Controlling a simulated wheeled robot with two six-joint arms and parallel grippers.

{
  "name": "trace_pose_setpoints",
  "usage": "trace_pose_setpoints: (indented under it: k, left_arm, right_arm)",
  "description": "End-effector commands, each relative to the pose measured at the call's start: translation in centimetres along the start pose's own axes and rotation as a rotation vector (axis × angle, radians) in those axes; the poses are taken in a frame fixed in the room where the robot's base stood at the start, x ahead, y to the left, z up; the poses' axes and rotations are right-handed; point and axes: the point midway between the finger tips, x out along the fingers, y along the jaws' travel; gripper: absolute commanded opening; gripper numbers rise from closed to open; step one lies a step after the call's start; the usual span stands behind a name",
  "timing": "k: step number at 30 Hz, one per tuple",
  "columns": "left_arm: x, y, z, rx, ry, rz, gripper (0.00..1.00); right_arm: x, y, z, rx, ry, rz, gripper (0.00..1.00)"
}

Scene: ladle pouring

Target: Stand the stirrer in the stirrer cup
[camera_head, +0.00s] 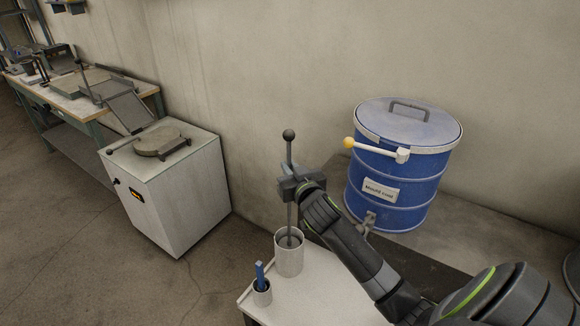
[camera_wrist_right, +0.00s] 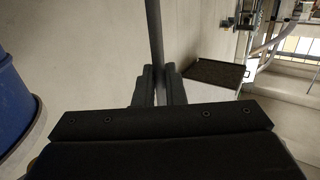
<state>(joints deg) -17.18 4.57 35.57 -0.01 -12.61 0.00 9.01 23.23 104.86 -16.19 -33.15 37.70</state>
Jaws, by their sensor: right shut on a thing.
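The stirrer (camera_head: 289,160) is a thin grey rod with a dark ball on top. It stands about upright, and its lower end is inside the white stirrer cup (camera_head: 289,260) on the white table. Whether it touches the cup's bottom is hidden. My right gripper (camera_head: 291,186) is shut on the rod below the ball, above the cup's rim. In the right wrist view the rod (camera_wrist_right: 154,40) rises between the closed fingers (camera_wrist_right: 158,88). My left gripper is not in view.
A small cup (camera_head: 262,294) with a blue item (camera_head: 260,274) stands at the front left of the cup. A blue drum (camera_head: 395,185) with a yellow-knobbed lever stands behind my right arm. A white cabinet (camera_head: 180,200) stands at left. The table (camera_head: 325,290) right of the cup is clear.

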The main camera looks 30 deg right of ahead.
Motion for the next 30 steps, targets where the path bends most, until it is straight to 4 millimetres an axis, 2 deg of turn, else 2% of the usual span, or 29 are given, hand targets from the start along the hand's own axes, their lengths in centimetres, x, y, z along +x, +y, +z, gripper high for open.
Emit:
trace_pose_setpoints:
  k: [3, 15, 28, 29, 30]
  left_arm:
    - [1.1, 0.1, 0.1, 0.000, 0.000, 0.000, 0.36]
    - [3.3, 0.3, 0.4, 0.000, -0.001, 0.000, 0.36]
    - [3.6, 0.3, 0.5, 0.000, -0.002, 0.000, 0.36]
    - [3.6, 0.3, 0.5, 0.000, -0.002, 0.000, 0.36]
    - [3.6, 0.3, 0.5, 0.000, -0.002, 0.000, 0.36]
  right_arm:
    - [0.1, 0.0, 1.3, 0.001, 0.001, 0.000, 0.00]
    - [0.3, -0.1, 4.2, 0.001, 0.002, -0.001, 0.00]
    - [0.3, 0.0, 4.6, 0.000, 0.002, -0.001, 0.00]
    - [0.3, 0.0, 4.6, 0.000, 0.002, -0.001, 0.14]
    - [0.3, 0.0, 4.6, 0.000, 0.002, -0.001, 0.19]
